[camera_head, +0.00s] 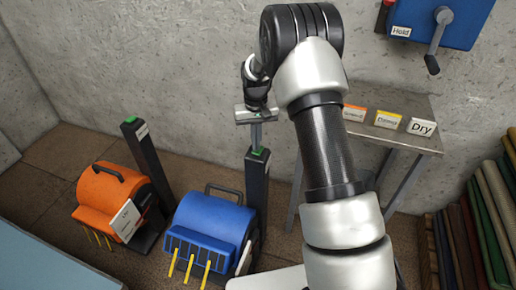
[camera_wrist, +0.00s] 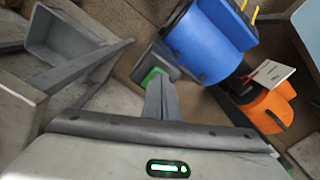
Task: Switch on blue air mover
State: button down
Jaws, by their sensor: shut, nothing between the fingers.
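The blue air mover (camera_head: 211,231) stands on the floor at the lower middle of the head view, with yellow prongs at its front. A dark post (camera_head: 257,190) with a green button (camera_head: 258,153) on top stands at its right. My gripper (camera_head: 257,145) is shut and empty, pointing down, its fingertips just over the green button; I cannot tell if they touch it. In the wrist view the closed fingers (camera_wrist: 162,97) partly cover the green button (camera_wrist: 151,77), with the blue air mover (camera_wrist: 211,38) beyond. The fan's running state does not show.
An orange air mover (camera_head: 112,202) with its own green-topped post (camera_head: 146,160) stands left. A metal table (camera_head: 400,135) with label cards including "Dry" stands right. A blue box (camera_head: 440,20) with a crank hangs above. Rolled rugs (camera_head: 480,225) fill the right edge.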

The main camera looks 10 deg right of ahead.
jog(key=shift+f+b, duration=0.55)
jog(key=shift+f, duration=0.4)
dwell(1.0)
jog(key=shift+r, duration=0.2)
jog(key=shift+r+p, duration=2.45)
jog(key=shift+r, duration=0.9)
